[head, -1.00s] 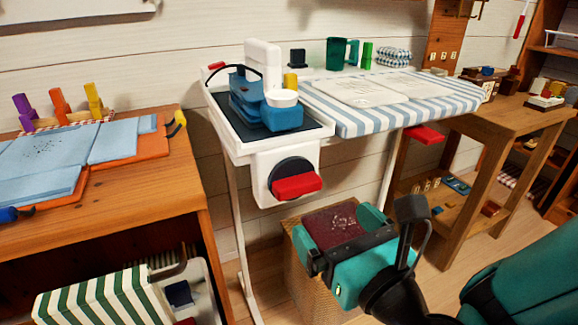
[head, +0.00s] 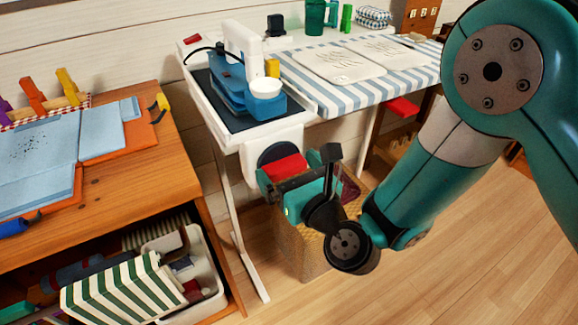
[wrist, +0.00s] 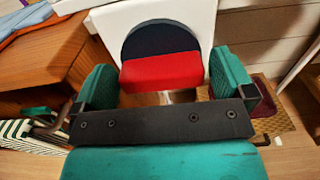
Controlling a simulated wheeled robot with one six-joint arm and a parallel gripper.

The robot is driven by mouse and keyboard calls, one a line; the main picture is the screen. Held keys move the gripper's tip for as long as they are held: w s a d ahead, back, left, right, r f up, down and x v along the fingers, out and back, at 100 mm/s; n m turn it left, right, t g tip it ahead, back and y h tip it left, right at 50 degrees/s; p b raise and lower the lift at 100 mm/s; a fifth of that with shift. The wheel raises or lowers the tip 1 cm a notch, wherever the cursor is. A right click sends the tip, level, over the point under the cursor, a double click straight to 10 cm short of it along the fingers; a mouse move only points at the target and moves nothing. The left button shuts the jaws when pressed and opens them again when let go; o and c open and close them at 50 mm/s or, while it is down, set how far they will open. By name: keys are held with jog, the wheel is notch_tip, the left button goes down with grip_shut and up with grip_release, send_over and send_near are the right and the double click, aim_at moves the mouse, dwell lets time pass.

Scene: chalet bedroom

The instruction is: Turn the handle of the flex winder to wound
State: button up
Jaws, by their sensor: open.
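The flex winder is a dark round disc (wrist: 160,38) on a white box (head: 250,160) under the small white table's edge. Its handle is a red bar (head: 284,167), lying across the disc and roughly level in the wrist view (wrist: 162,72). My gripper (wrist: 165,88) is open, one green finger to each side of the red handle, with a gap on both sides. In the head view my gripper (head: 288,187) covers the lower part of the disc.
A wooden desk (head: 150,165) stands at left, with a bin (head: 205,270) holding a green-striped item below. A woven basket (head: 305,255) stands under the white table. A blue machine (head: 235,85) sits on the tabletop. Floor at right is clear.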

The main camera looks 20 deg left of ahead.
jog(key=shift+s, duration=0.1)
jog(key=c, duration=0.6)
jog(key=shift+c, duration=0.2)
